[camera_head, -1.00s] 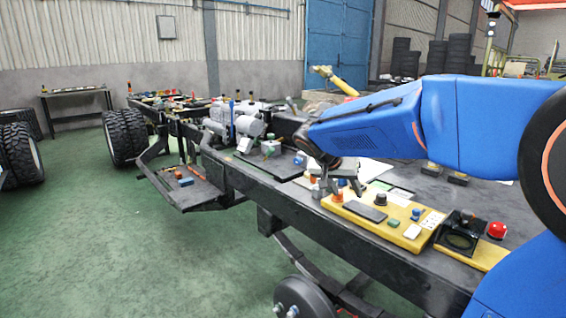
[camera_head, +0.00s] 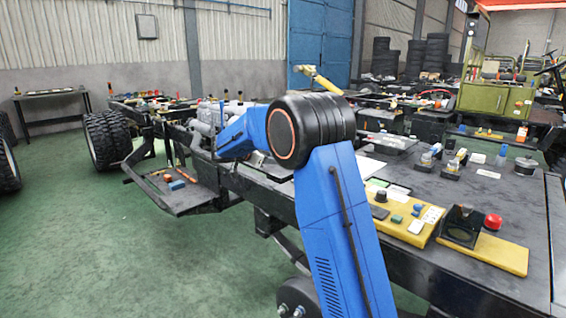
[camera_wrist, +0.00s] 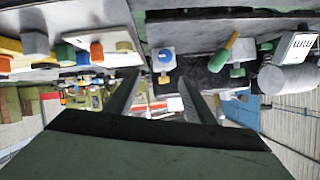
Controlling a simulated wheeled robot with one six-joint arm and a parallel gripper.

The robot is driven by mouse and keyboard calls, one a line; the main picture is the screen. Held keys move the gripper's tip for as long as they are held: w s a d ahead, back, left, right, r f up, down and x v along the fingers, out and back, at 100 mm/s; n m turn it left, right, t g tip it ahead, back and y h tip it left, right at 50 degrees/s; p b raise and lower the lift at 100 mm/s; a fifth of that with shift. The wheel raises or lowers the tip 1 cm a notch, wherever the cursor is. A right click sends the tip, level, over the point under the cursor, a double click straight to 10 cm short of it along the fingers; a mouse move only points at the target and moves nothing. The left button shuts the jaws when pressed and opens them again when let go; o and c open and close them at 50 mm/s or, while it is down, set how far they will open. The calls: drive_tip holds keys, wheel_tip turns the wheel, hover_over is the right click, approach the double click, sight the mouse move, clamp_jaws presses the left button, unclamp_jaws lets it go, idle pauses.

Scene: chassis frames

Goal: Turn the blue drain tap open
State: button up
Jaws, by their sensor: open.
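In the wrist view, a small fitting with a blue round part (camera_wrist: 165,55) on a pale body shows just beyond the fingers, near the middle. It looks like the drain tap, but I cannot tell for sure, nor how far it is turned. My gripper (camera_wrist: 160,92) is open, with its two dark fingers apart and nothing between them. The fitting appears beyond the fingertips, apart from them.
Yellow control boards (camera_head: 490,251) with a red button (camera_head: 493,222) lie on the dark bench to the right. A lower shelf (camera_head: 195,199) holds a small blue block (camera_head: 177,185). In the wrist view, a green-handled fitting (camera_wrist: 224,52) stands right of the blue one. Green floor is clear at left.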

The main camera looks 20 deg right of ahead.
drive_tip(key=x, duration=0.5)
drive_tip(key=w+x, duration=0.1)
drive_tip(key=x, duration=1.1)
drive_tip(key=shift+w+a, duration=0.15)
drive_tip(key=shift+w, duration=0.1)
drive_tip(key=c, duration=1.1)
